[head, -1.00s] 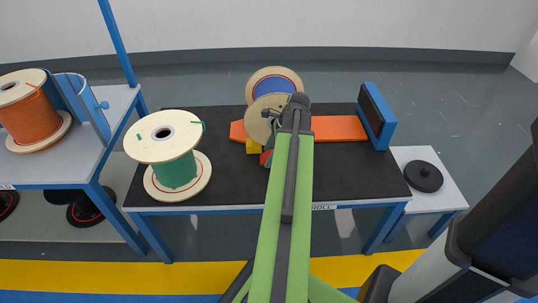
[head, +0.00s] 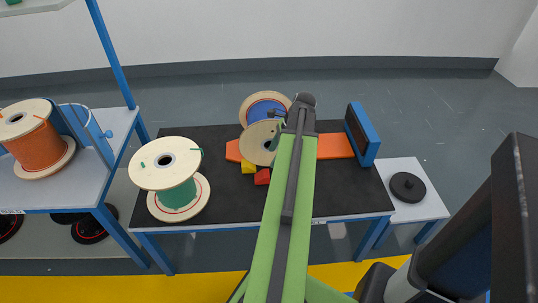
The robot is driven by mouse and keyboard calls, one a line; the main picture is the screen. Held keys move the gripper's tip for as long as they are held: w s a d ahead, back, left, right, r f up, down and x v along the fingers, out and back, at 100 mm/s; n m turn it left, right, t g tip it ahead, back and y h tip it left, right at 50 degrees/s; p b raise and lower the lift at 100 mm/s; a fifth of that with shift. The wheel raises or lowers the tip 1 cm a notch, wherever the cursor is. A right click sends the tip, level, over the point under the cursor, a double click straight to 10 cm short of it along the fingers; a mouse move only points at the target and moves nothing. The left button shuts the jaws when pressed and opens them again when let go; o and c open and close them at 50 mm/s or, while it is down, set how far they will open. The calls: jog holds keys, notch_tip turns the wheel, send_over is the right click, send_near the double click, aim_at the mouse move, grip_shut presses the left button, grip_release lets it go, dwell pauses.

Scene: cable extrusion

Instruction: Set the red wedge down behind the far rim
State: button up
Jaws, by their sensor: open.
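The red wedge (head: 262,177) lies on the black bench top, in front of the standing reel and just right of a yellow wedge (head: 248,167). The reel of blue cable stands on edge on an orange bar, its near rim (head: 256,143) facing me and its far rim (head: 249,104) behind. My gripper (head: 279,115) is at the end of my green arm, by the reel's upper right. It is open; its fingers are small and partly hidden. The red wedge is apart from it.
An orange bar (head: 334,146) runs across the bench to a blue-framed panel (head: 364,134) at right. A green reel (head: 176,184) stands at left. An orange reel (head: 38,143) is on a side table. A black disc (head: 407,187) lies on a white stand. Bare black top (head: 225,205) lies front-centre.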

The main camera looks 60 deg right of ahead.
jog(key=shift+o, duration=0.4)
jog(key=shift+s+d+r, duration=0.1)
jog(key=shift+r, duration=0.2)
jog(key=p+v, duration=0.5)
jog(key=v, duration=0.1)
jog(key=b, duration=1.2)
send_near(265, 174)
jog(key=x, duration=0.4)
jog(key=shift+f, duration=0.4)
jog(key=shift+w+f, duration=0.25)
jog(key=shift+w, duration=0.05)
